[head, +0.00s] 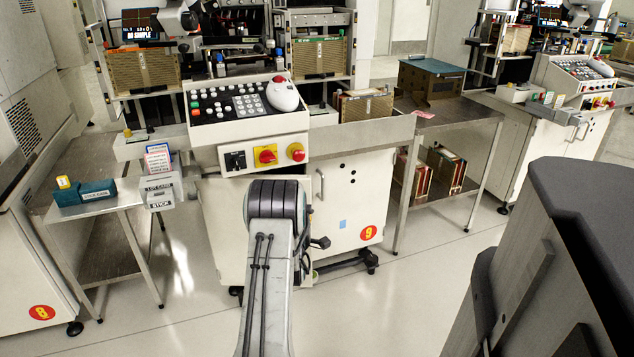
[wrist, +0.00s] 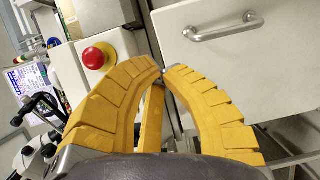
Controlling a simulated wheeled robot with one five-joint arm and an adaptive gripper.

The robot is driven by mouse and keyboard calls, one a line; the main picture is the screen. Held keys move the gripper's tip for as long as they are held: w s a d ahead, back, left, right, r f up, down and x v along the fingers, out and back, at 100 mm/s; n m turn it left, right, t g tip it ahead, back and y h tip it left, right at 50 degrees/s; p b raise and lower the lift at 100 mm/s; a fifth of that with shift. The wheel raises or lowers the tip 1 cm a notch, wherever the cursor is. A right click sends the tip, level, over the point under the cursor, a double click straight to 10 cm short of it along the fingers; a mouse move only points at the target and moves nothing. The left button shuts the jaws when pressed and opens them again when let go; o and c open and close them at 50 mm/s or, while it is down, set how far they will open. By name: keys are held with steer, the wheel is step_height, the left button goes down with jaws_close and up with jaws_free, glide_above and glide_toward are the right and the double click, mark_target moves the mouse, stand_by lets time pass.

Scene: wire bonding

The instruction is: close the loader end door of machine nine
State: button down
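Machine nine is the white cabinet (head: 345,212) in the middle of the head view, marked by a red round 9 label (head: 368,233). A front door with an upright metal handle (head: 320,185) shows right of my arm; it looks flush there. My arm hides part of the front to its left. In the wrist view a white panel (wrist: 260,70) with a metal bar handle (wrist: 224,27) fills the upper right. My gripper (wrist: 164,71) has its yellow fingertips together, with nothing seen between them. They are below and left of the handle; contact cannot be told. The head view hides the fingers.
A control panel (head: 247,107) with a red stop button (head: 295,152) overhangs the front. A small steel table (head: 72,213) stands left and a steel bench (head: 455,112) right. Black feet (head: 371,262) stick out below the cabinet. Pale floor in front is clear.

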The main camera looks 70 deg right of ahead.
steer(key=b+x, duration=1.1)
steer(key=x, duration=0.3)
steer(key=shift+r+b, duration=0.4)
steer(key=shift+r, duration=0.15)
steer(key=shift+w, duration=0.15)
